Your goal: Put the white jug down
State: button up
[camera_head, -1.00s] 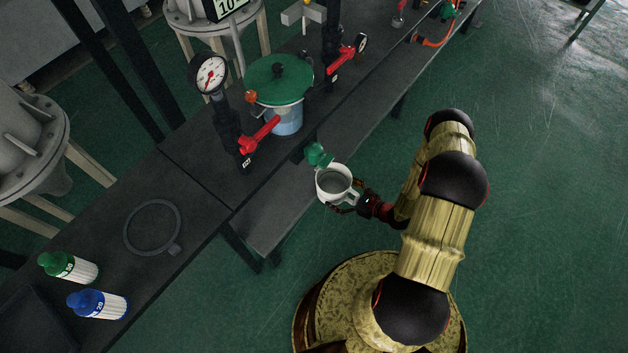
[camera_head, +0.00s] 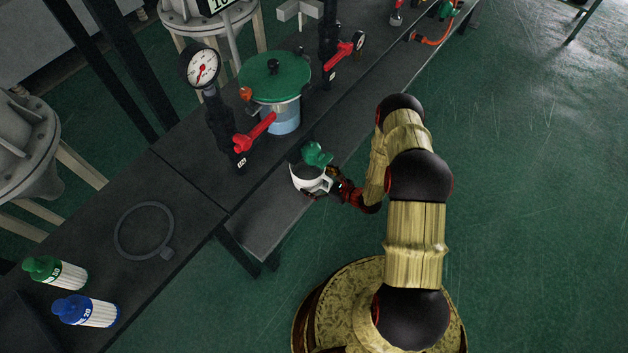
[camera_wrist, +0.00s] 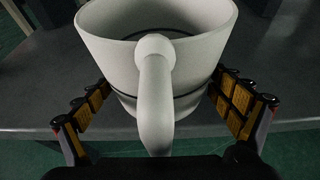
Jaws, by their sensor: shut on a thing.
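The white jug (camera_head: 322,184) is at the front edge of the bench, above or on the lower grey ledge (camera_head: 262,222). I cannot tell if its base touches the ledge. My gripper (camera_head: 330,186) is shut on it from the right. In the wrist view the jug's handle (camera_wrist: 155,95) faces me. The fingers of my gripper (camera_wrist: 162,88) lie on both sides of the jug's body. The jug's inside shows dark in the head view, and its base is mostly hidden.
A green tap (camera_head: 317,153) is right over the jug's far side. Behind are a green-lidded vessel (camera_head: 275,80), a red lever (camera_head: 255,132) and a gauge (camera_head: 202,66). A dark ring (camera_head: 119,232) and green (camera_head: 58,272) and blue (camera_head: 86,310) bottles are left.

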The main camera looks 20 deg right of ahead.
jog(key=shift+w, duration=0.1)
jog(key=o, duration=1)
jog(key=shift+r, duration=0.1)
